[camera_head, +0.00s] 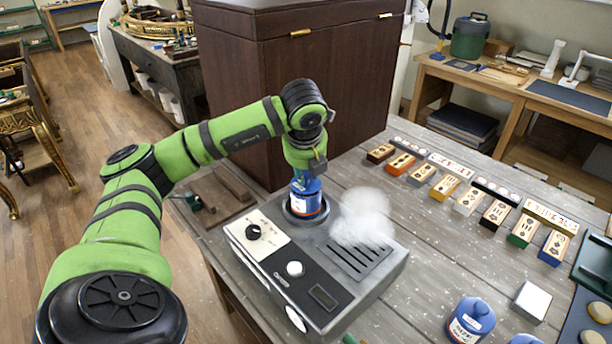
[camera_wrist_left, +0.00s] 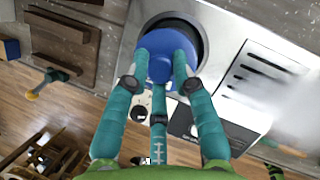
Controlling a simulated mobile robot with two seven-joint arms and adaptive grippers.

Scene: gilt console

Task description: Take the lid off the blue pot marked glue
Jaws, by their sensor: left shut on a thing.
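A blue pot with a white label (camera_head: 306,204) stands in the round dark well of a grey heating unit. Its label is too small to read. My left gripper (camera_head: 305,182) comes down on it from above and is shut on its blue lid (camera_wrist_left: 168,45). In the left wrist view, the teal fingers (camera_wrist_left: 162,72) press around the lid. I cannot tell whether the lid is raised off the pot. A second blue labelled pot (camera_head: 470,320) stands at the front right of the table. My right gripper is not in view.
The heating unit (camera_head: 375,262) has knobs and a slotted grille, with white vapour (camera_head: 363,216) above it. A dark wooden cabinet (camera_head: 290,80) stands close behind. Several coloured blocks (camera_head: 467,200) line the table's back right.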

